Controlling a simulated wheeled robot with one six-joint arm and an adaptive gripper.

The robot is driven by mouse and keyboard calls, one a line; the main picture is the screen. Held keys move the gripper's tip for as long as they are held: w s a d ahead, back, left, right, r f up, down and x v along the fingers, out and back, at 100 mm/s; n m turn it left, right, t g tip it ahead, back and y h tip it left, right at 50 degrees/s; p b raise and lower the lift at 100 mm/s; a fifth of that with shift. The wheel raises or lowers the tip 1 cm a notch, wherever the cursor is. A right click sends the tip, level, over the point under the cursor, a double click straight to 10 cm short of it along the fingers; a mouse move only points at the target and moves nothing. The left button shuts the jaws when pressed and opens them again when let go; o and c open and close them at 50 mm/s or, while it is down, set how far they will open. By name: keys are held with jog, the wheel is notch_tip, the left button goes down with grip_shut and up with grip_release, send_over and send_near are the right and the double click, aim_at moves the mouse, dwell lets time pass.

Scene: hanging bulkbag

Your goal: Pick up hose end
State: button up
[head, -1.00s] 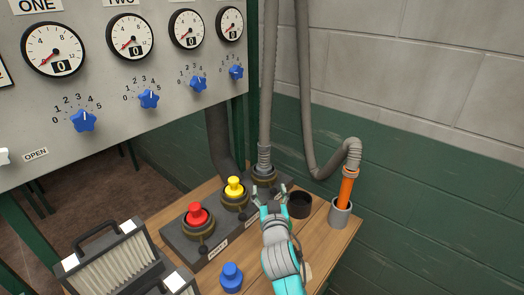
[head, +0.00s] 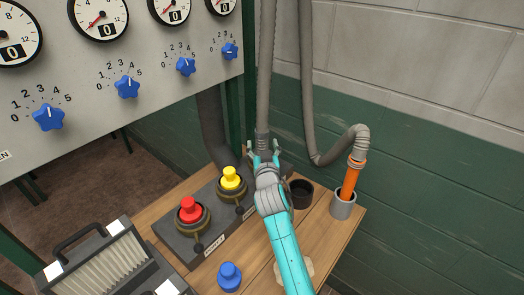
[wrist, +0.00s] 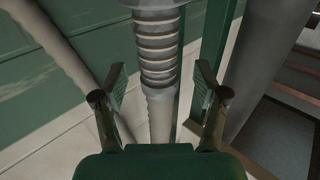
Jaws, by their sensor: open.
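A grey hose (head: 265,80) hangs down to a port at the back of the black block. Its ribbed end shows in the wrist view (wrist: 158,48), upright between my fingers with a gap on each side. My gripper (head: 264,154) is open around this hose end, not shut on it. In the head view my gripper and arm hide the port and most of the ribbed end. A second grey hose (head: 307,90) bends over to an orange end (head: 350,180) standing in a grey cup (head: 343,206).
The black block carries a red plug (head: 189,211) and a yellow plug (head: 231,180). A black cup (head: 301,194) stands right of my gripper, and a blue plug (head: 229,276) lies nearer. A gauge panel (head: 150,70) rises on the left. The wall is close behind.

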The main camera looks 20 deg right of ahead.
jog(key=shift+w+d, duration=0.2)
jog(key=shift+w, duration=0.75)
jog(key=shift+w+d, duration=0.2)
jog(key=shift+w, duration=0.7)
jog(key=c, duration=1.3)
jog(key=shift+r, duration=0.1)
